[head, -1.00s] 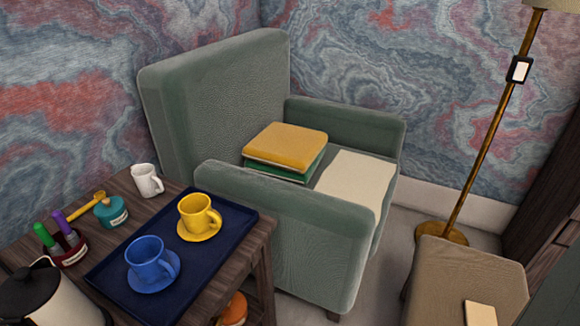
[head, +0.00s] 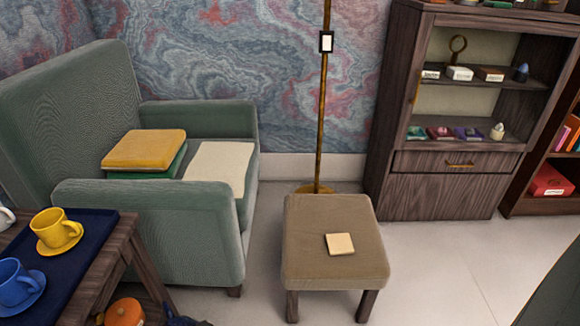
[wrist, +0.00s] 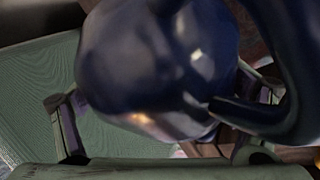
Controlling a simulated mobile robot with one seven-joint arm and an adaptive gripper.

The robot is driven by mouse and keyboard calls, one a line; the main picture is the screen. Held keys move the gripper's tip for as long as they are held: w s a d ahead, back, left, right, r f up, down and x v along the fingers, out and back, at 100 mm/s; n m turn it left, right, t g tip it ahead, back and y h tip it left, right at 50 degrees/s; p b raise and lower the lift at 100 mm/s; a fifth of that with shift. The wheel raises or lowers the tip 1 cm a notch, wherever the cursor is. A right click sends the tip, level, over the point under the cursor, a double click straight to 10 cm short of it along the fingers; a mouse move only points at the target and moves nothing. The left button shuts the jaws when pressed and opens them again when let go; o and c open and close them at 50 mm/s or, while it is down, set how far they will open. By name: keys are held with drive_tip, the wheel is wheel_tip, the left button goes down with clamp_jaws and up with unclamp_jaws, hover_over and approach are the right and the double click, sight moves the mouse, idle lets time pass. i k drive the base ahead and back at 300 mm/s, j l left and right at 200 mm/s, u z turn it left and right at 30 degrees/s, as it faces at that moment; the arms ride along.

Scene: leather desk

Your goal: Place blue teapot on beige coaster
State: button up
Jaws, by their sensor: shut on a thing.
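The beige coaster (head: 340,243) is a small square lying flat on top of the brown padded stool (head: 307,265), right of the armchair. The dark blue glossy teapot (wrist: 150,65) fills much of the wrist view, with its curved handle at the right. My gripper (wrist: 160,132) is shut on the teapot, one finger on each side of it. The teapot is apart from the coaster. In the head view my gripper is not seen; a small dark blue piece at the bottom edge may be part of the teapot.
A green armchair (head: 168,225) with books on its seat stands left of the stool. A side table with a blue tray (head: 85,250) and cups is at lower left. A lamp pole (head: 322,115) and a wooden cabinet (head: 440,190) stand behind.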

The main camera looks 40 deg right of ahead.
sight(340, 242)
drive_tip(key=k+l+z, duration=0.15)
drive_tip(key=z, duration=0.3)
drive_tip(key=k+l+z, duration=0.2)
drive_tip(key=z, duration=0.3)
